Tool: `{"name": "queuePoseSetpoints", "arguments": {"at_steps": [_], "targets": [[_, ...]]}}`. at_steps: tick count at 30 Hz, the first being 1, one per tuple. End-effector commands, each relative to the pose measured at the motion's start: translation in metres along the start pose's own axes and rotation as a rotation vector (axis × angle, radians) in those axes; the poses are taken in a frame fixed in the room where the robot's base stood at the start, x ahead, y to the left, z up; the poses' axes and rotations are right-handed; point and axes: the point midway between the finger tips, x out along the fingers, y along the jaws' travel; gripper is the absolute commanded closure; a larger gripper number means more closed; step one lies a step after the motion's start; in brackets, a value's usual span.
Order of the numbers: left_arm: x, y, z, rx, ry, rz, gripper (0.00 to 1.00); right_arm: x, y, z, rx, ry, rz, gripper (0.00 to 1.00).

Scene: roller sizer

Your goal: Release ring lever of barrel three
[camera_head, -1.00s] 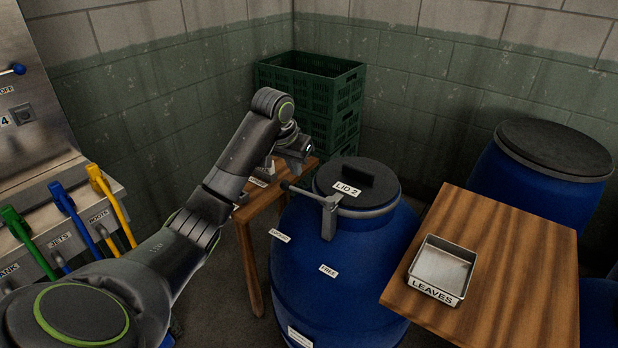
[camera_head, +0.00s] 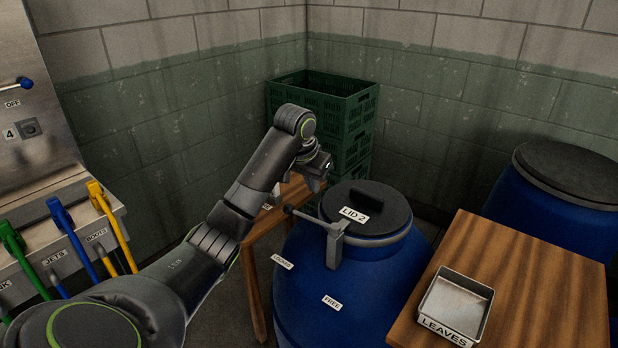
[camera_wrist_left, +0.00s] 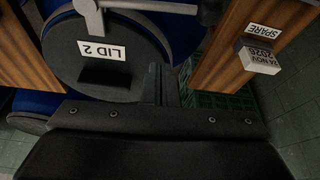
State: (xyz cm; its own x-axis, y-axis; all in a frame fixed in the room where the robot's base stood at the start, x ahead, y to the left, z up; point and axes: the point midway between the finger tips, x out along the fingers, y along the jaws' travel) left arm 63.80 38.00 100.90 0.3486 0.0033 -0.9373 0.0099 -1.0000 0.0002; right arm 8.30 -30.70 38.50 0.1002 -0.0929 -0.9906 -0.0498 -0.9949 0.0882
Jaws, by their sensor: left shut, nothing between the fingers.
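A blue barrel (camera_head: 300,292) stands in the middle of the head view under a dark lid marked "LID 2" (camera_head: 385,203). A grey ring lever (camera_head: 334,246) sits at the lid's front edge, its thin handle reaching left. A "FREE" label (camera_head: 331,302) is on the barrel; the label left of it is hard to read. My left gripper (camera_head: 324,168) is shut and empty, above and behind the lever, apart from it. In the left wrist view its fingers (camera_wrist_left: 163,82) show beside the lid (camera_wrist_left: 150,58), with part of the lever (camera_wrist_left: 155,6) at the top. No barrel marked three is identifiable.
A wooden table with a "LEAVES" tray (camera_head: 455,305) stands right of the barrel. Another lidded blue barrel (camera_head: 545,210) is behind it. Green crates (camera_head: 345,110) are stacked at the back. A small wooden table (camera_head: 262,232) stands left of the barrel, and coloured levers (camera_head: 72,238) at far left.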

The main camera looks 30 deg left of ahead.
Motion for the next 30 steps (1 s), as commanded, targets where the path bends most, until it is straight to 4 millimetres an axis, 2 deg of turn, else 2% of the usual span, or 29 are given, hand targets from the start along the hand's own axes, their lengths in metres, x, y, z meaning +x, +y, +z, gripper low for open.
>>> {"name": "queuePoseSetpoints", "arguments": {"at_steps": [6,15,30], "targets": [[0.046,0.000,0.002,-0.001,-0.004,0.001,1.00,-0.005,-0.001,-0.008,0.000,0.012,-0.002,0.64],[0.040,-0.001,0.034,0.000,0.000,-0.001,1.00,-0.015,-0.001,-0.006,0.000,0.008,-0.002,0.64],[0.040,0.000,0.040,-0.001,0.001,-0.001,1.00,-0.016,0.000,-0.002,0.001,0.002,-0.002,0.64]]}}
